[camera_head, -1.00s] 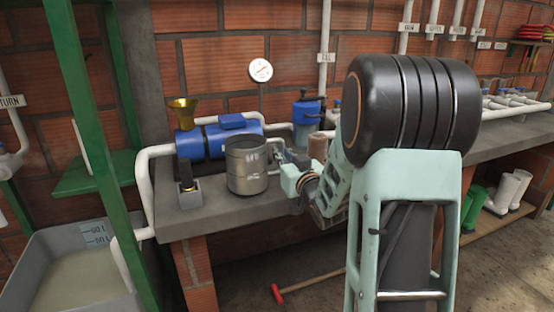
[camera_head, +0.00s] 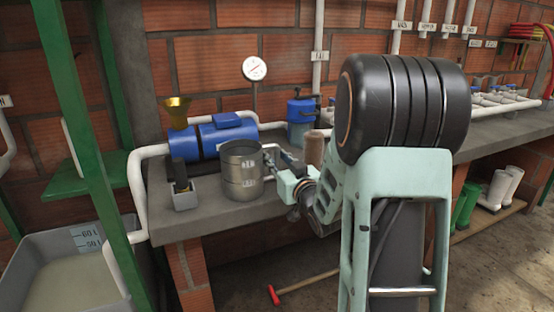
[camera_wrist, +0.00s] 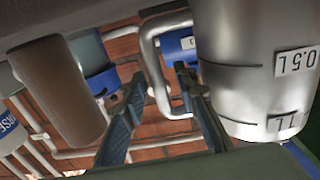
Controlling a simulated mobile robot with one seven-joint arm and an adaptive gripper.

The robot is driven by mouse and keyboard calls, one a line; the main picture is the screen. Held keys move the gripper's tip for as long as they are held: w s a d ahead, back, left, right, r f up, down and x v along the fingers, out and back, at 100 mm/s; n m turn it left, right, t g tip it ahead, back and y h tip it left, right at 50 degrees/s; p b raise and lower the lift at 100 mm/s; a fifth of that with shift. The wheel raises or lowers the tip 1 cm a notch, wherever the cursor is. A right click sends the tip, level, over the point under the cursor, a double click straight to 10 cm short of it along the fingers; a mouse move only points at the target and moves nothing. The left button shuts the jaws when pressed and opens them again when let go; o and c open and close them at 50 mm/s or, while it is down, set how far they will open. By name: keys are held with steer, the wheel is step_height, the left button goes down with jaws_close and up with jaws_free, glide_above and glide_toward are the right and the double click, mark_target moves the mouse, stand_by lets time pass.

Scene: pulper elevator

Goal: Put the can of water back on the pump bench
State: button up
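The can of water (camera_head: 242,172) is a grey metal can with measure labels. It stands upright on the pump bench (camera_head: 215,215), in front of the blue pump (camera_head: 212,138). My gripper (camera_head: 277,158) is at the can's right side. In the wrist view the can (camera_wrist: 262,75) fills the right, with "0.5 L" and "1 L" labels. Its C-shaped metal handle (camera_wrist: 150,60) lies between my gripper's two fingers (camera_wrist: 160,82), which are spread apart. I cannot tell whether they touch it. The can's contents are not clear.
A brown cylinder (camera_head: 315,148) and a blue filter housing (camera_head: 301,120) stand beyond my gripper. A small grey box (camera_head: 185,197) is left of the can. A green post (camera_head: 85,150) and a grey tank (camera_head: 60,265) are at the left. A red-headed tool (camera_head: 274,295) lies below.

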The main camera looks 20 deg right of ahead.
steer(key=shift+r, duration=0.15)
steer(key=shift+s, duration=0.25)
steer(key=s, duration=1.1)
steer(key=shift+s+b, duration=0.25)
steer(key=shift+b, duration=0.15)
steer(key=shift+d, duration=0.1)
